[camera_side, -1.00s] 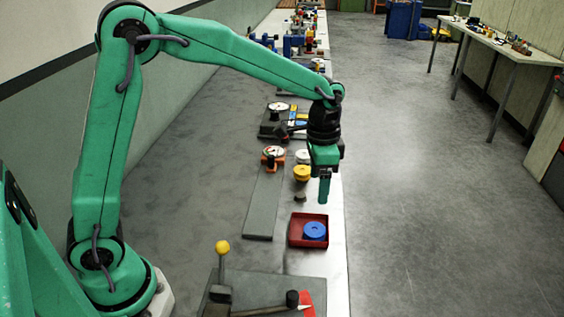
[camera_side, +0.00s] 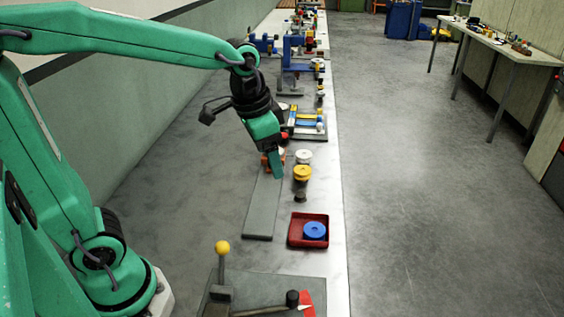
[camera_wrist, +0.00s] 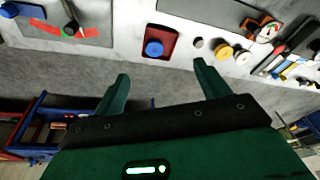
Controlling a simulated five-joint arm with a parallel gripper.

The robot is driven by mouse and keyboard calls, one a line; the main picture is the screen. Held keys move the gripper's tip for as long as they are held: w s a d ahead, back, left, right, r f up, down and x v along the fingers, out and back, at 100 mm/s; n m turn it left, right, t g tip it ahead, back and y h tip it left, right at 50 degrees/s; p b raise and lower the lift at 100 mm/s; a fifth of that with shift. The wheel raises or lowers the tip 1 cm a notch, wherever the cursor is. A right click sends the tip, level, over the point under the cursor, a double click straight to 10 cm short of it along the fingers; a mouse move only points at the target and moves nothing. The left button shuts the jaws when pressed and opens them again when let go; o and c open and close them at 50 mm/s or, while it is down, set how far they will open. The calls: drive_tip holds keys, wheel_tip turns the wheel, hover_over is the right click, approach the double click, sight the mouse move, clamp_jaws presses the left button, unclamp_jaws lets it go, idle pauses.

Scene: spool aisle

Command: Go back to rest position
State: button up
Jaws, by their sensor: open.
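My gripper (camera_side: 279,170) hangs tilted from the green arm, in the air left of the spools in the side view. In the wrist view my gripper (camera_wrist: 158,90) shows two green fingers spread apart with nothing between them. The blue spool (camera_side: 314,230) lies in the red tray (camera_side: 296,243), apart from my gripper. In the wrist view the blue spool (camera_wrist: 154,48) and the red tray (camera_wrist: 169,32) show beyond the fingertips.
A yellow spool (camera_side: 302,173) and a white spool (camera_side: 304,156) stand on the bench behind the tray. A yellow-knobbed lever (camera_side: 222,250) rises near the front, beside a hammer (camera_side: 262,311).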

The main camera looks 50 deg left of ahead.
drive_tip(key=s+a+n+t, duration=0.2)
drive_tip(key=s+a+n, duration=0.1)
drive_tip(key=s, duration=0.8)
drive_tip(key=shift+s+r+t, duration=0.2)
drive_tip(key=shift+r+t, duration=0.1)
drive_tip(key=shift+t, duration=0.1)
drive_tip(key=shift+a, duration=0.1)
idle(1.1)
